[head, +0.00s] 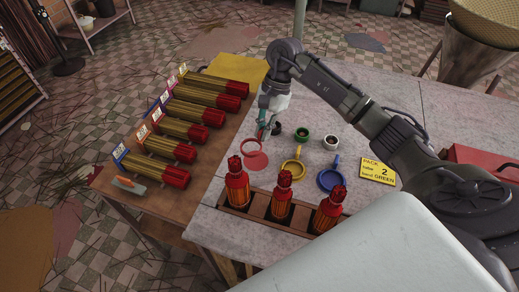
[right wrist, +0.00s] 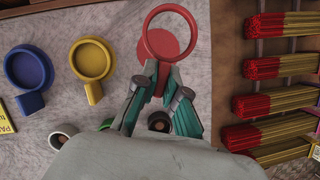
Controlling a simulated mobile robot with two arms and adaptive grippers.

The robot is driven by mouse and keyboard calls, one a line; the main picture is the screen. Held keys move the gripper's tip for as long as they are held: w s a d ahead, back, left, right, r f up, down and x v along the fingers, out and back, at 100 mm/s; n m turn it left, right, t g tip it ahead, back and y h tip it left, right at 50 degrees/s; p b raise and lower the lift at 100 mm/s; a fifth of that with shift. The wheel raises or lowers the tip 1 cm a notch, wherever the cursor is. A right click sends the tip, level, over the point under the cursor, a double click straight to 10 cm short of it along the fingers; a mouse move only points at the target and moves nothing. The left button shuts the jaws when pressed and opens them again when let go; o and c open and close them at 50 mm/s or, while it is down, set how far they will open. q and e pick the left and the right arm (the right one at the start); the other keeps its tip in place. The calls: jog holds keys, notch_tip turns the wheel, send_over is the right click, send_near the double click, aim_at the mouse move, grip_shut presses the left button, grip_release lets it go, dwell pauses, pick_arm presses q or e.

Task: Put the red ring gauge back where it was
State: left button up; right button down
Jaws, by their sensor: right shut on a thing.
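The red ring gauge (head: 250,140) is a flat ring with a short handle, held by my right gripper (head: 263,128). In the right wrist view, the fingers (right wrist: 160,80) close on its handle and the ring (right wrist: 146,33) points away from them. A round red spot (head: 258,163) lies on the grey table just in front of the ring in the head view. In the right wrist view the red spot (right wrist: 163,45) shows through the ring. The ring appears raised above the table, though the gap is hard to judge. My left gripper is not in view.
A yellow ring gauge (head: 293,170) and a blue one (head: 330,180) lie to the right. A wooden rack (head: 262,207) with red-topped bundles stands in front. Small green (head: 302,134) and white (head: 331,142) cups stand behind. Incense bundles (head: 165,172) line the left wooden table.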

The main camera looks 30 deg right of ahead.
aim_at(260, 156)
notch_tip(260, 156, down, 3)
jog(key=shift+s+p, duration=0.1)
jog(key=shift+p, duration=0.2)
notch_tip(260, 156, down, 4)
jog(key=shift+r+p, duration=0.15)
jog(key=shift+p, duration=0.3)
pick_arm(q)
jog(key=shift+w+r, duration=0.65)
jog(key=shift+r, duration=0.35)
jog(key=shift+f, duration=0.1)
pick_arm(e)
jog(key=shift+f+b, duration=0.2)
jog(key=shift+b, duration=0.1)
jog(key=c, duration=1.2)
grip_release()
jog(key=shift+r, duration=0.1)
jog(key=shift+c, duration=0.2)
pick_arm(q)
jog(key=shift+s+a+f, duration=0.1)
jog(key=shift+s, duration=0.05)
pick_arm(e)
jog(key=shift+r, duration=0.1)
